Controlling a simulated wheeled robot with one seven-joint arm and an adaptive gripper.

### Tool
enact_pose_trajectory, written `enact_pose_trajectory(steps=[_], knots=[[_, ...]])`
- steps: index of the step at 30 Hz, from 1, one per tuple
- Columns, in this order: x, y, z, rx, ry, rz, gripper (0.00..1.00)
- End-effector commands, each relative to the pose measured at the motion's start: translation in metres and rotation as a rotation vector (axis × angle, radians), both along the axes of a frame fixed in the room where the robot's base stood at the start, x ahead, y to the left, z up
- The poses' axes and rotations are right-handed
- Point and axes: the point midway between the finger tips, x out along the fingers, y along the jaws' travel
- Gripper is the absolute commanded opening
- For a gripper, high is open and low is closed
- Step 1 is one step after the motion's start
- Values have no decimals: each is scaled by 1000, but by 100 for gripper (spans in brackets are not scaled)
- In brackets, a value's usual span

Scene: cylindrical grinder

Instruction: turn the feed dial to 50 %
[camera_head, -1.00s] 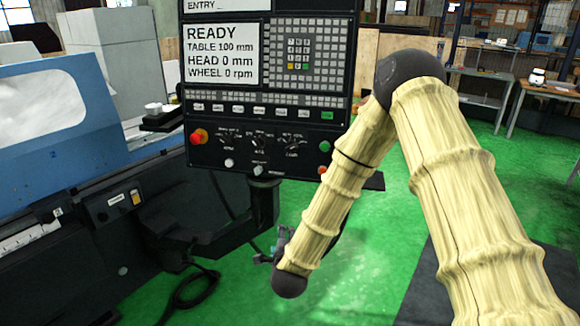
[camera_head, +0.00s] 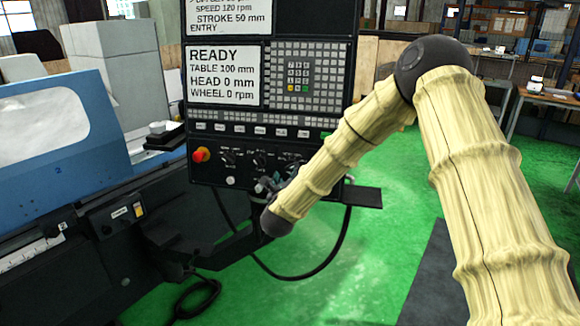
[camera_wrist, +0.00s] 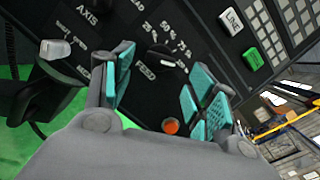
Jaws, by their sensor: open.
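The black feed dial (camera_wrist: 158,58) shows in the wrist view on the dark control panel, with "FEED" beside it and percent marks around it. Its pale pointer mark seems to point right, near the mark past 75 %; the exact setting is too small to read surely. My gripper (camera_wrist: 158,88) is open with teal pads, one finger left and one right of the dial in the picture. The pads appear apart from the dial, and nothing is between them. In the head view my gripper (camera_head: 266,187) is small at the panel's lower edge, partly hidden by my arm.
The control panel (camera_head: 222,120) has a red emergency stop (camera_head: 201,155) at left. In the wrist view an orange-red button (camera_wrist: 170,126) lies near the right finger, and a green button (camera_wrist: 253,60) is at upper right. A blue machine cover (camera_head: 60,125) stands left.

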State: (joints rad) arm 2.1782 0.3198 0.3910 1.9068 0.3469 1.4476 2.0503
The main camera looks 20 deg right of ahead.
Motion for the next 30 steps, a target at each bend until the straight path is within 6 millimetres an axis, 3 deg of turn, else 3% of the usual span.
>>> enact_pose_trajectory(steps=[9,22,30], knots=[[35,-16,1,-1,2,0,57],[41,-19,-1,0,2,0,57],[41,-18,0,0,2,0,12]])
